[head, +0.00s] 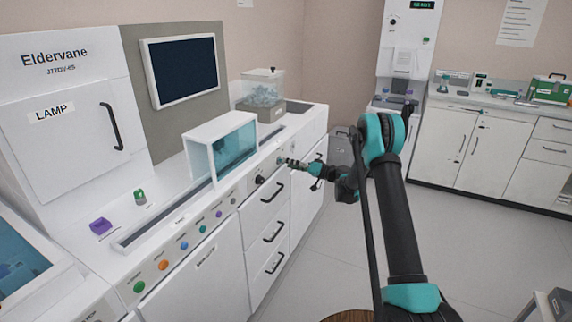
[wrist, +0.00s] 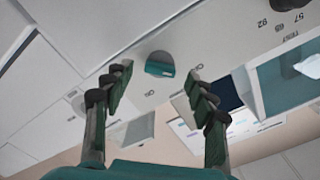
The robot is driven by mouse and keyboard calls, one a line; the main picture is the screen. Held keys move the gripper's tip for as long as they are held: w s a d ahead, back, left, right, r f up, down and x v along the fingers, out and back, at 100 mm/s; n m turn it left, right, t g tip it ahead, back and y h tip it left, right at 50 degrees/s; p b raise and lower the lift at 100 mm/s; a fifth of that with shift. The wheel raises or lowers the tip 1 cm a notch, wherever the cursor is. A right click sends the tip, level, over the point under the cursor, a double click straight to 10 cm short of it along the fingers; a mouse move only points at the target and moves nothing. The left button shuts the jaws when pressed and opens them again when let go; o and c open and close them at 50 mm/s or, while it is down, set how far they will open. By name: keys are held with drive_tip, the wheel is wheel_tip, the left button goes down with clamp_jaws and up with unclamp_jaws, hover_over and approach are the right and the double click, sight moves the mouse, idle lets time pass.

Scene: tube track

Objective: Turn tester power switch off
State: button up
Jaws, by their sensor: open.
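The tester (head: 225,205) is the long white bench unit marked Eldervane. In the head view my gripper (head: 284,160) is at the front panel and hides the switch.
Coloured buttons (head: 183,245) line the panel farther left. A teal-windowed box (head: 220,148) stands on top. Drawers with black handles (head: 272,190) lie below.

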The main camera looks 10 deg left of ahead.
drive_tip(key=v, duration=0.9)
drive_tip(key=shift+d, duration=0.15)
drive_tip(key=shift+s+r, duration=0.1)
drive_tip(key=s+d+r+m+g+h, duration=0.1)
drive_tip(key=s+d+r+h, duration=0.15)
drive_tip(key=s, duration=0.45)
drive_tip(key=s+d+r+h, duration=0.1)
drive_tip(key=s+h, duration=0.2)
drive_tip(key=s, duration=0.3)
drive_tip(key=s+d+r+m+g+h, duration=0.1)
drive_tip(key=s+d+r+h, duration=0.15)
drive_tip(key=s, duration=0.45)
drive_tip(key=s+d+f+m+h, duration=0.1)
drive_tip(key=s+d+f+h, duration=0.1)
drive_tip(key=s+d, duration=0.3)
drive_tip(key=s+d+f+m+h, duration=0.1)
drive_tip(key=s+d+h, duration=0.3)
drive_tip(key=s, duration=0.9)
drive_tip(key=s+d+f+m+h, duration=0.1)
drive_tip(key=s+d+f+h, duration=0.2)
drive_tip(key=s+d, duration=0.3)
drive_tip(key=s, duration=0.3)
drive_tip(key=shift+s+d, duration=0.25)
drive_tip(key=shift+f, duration=0.1)
